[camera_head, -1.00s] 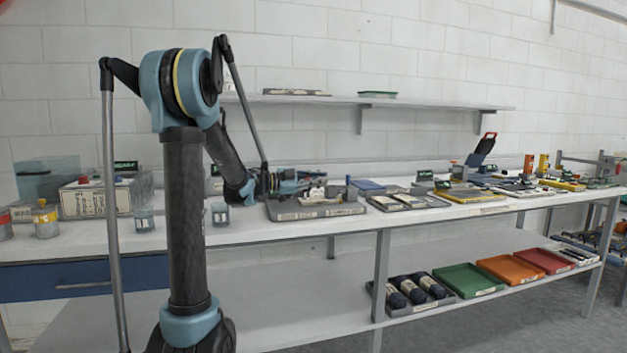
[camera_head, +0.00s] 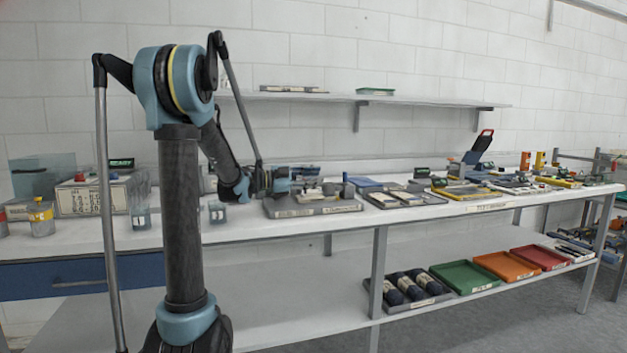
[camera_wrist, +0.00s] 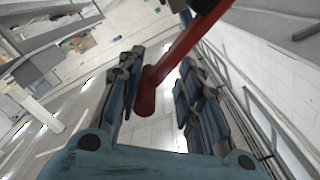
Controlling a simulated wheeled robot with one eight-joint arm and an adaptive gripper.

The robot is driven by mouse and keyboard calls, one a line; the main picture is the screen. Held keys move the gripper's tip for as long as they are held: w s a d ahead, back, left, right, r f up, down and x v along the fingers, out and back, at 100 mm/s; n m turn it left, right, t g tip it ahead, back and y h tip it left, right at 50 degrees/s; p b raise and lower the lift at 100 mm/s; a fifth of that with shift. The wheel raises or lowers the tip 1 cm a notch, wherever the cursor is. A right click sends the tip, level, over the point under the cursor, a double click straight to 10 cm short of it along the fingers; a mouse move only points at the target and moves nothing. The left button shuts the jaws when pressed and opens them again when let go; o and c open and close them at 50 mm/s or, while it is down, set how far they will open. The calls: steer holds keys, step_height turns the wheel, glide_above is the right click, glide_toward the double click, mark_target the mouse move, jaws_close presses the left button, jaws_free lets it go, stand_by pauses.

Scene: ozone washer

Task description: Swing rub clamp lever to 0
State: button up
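A red lever (camera_wrist: 180,58) shows in the wrist view as a bar. It runs from the upper right down to a rounded end between my fingers. My gripper (camera_wrist: 160,92) is open, with one finger on each side of that end. Gaps show between the lever and both fingers, so I see no grip on it. In the head view my gripper (camera_head: 283,181) is small, low over the bench behind my arm. The red lever and the clamp's scale marks cannot be made out there near my gripper.
The white bench (camera_head: 240,232) carries a grey tray (camera_head: 312,209) under my gripper, with several tools and trays to the right. A labelled box (camera_head: 93,197) and small jars stand at left. A wall shelf (camera_head: 420,100) runs above. Coloured trays (camera_head: 465,277) lie on the lower shelf.

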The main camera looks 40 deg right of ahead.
steer(key=v, duration=1.1)
steer(key=shift+f, duration=0.1)
